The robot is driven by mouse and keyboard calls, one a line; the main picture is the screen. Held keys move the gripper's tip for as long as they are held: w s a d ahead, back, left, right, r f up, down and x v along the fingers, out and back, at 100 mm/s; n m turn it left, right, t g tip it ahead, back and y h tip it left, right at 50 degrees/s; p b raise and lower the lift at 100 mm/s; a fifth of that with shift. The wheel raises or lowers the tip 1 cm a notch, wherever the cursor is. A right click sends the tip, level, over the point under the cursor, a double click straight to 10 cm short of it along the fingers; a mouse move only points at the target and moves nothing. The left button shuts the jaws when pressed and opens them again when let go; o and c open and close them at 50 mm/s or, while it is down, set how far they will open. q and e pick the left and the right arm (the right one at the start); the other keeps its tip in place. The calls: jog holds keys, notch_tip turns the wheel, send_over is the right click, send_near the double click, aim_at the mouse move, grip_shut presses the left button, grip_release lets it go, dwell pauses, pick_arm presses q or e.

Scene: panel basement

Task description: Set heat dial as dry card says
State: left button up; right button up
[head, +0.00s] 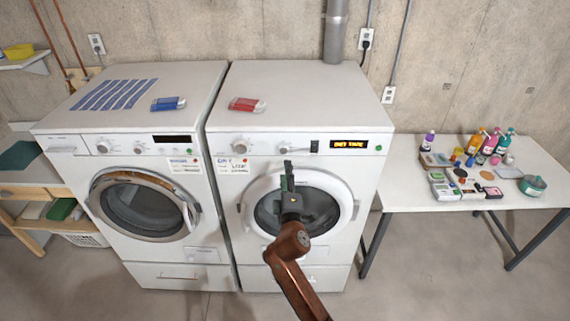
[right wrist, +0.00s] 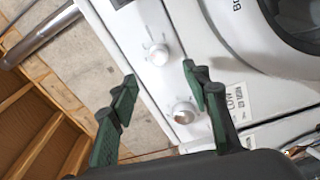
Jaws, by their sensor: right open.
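The dryer (head: 300,110) is the right machine. Its front panel has a left dial (head: 243,145) and a middle dial (head: 285,149); which is for heat I cannot read. The card (head: 232,164) below the left dial says DRY, and LOW seems legible on it in the right wrist view (right wrist: 236,98). My right gripper (head: 288,166) is open and empty in front of the dryer, below the middle dial. In the right wrist view, the middle dial (right wrist: 158,53) shows between the open fingers (right wrist: 158,72), apart from them, with the left dial (right wrist: 184,112) lower. My left gripper is out of view.
A lit display (head: 348,144) and dark switch (head: 314,146) sit right of the dials. A washer (head: 140,150) with its own card stands left. A red box (head: 247,104) lies on the dryer. A table (head: 415,195) with bottles and small items stands right.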

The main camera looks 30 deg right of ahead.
jog(key=shift+v, duration=1.15)
